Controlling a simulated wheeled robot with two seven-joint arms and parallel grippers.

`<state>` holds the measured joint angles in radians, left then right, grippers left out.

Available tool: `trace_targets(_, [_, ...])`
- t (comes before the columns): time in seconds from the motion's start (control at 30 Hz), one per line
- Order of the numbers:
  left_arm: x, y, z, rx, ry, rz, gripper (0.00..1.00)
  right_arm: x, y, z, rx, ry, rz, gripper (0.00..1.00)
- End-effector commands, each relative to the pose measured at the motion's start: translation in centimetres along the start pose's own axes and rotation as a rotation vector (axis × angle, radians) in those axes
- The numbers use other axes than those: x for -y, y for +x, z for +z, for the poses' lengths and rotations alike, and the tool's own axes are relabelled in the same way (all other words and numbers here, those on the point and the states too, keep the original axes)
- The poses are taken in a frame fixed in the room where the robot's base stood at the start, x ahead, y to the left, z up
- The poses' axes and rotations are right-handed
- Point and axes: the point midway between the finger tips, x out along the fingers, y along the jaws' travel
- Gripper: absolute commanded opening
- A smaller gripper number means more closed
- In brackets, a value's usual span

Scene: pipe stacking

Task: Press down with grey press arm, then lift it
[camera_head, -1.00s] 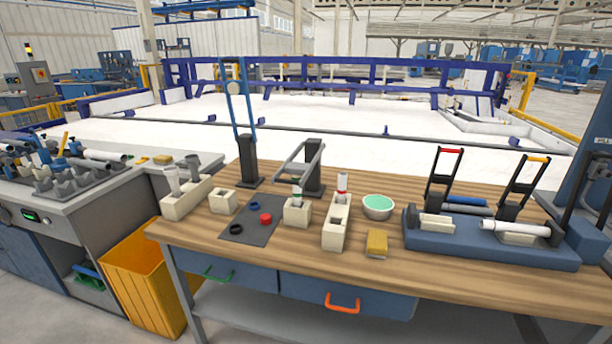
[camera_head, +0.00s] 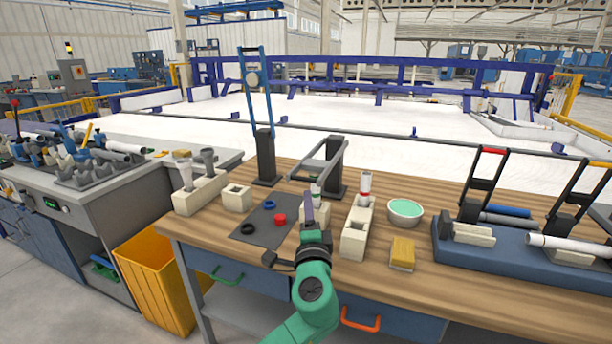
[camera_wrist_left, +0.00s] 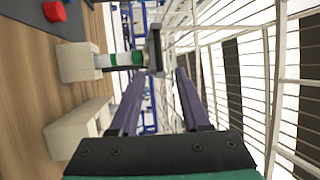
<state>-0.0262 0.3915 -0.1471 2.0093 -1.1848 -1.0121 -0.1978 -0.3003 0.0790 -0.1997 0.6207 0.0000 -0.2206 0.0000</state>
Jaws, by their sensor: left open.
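The grey press arm (camera_head: 332,162) is a lever frame on a black post (camera_head: 337,182), tilted down toward the front of the table. Its end bar (camera_wrist_left: 155,50) shows in the left wrist view, just beyond the green-and-white pipe. That pipe (camera_wrist_left: 118,60) stands in a small cream block (camera_wrist_left: 78,62). My left gripper (camera_head: 309,205) is in front of this block and partly hides it in the head view. Its two purple fingers (camera_wrist_left: 162,75) are apart, with the bar ahead near their tips; contact cannot be told. My right gripper is out of view.
A blue press arm (camera_head: 262,95) stands raised at the left. A long cream block (camera_head: 357,230) with a red-banded pipe, a green bowl (camera_head: 404,211) and a yellow sponge (camera_head: 402,253) sit to the right. A dark mat (camera_head: 262,225) holds small rings.

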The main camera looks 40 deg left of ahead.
Motion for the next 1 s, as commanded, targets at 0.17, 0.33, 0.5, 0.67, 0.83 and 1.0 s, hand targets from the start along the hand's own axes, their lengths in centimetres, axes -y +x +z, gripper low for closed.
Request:
trace_targets(0.17, [0.3,3.4,0.1,0.003,0.0,0.001,0.47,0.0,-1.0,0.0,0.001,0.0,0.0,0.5])
trace_targets(0.33, [0.3,8.1,0.1,0.004,0.0,0.002,0.47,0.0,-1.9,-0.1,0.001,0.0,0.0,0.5])
trace_targets(0.5, [0.0,12.1,0.1,0.003,-0.002,0.005,0.47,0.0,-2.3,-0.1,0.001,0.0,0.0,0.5])
trace_targets(0.67, [-0.2,13.9,0.1,0.001,-0.003,0.006,0.47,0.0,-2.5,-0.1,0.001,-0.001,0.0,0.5])
trace_targets(0.83, [-0.3,14.2,0.1,0.001,-0.004,0.007,0.47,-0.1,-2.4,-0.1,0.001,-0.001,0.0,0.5])
trace_targets(1.0, [-0.3,14.1,0.1,0.001,-0.004,0.007,0.16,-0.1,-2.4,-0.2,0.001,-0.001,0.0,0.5])
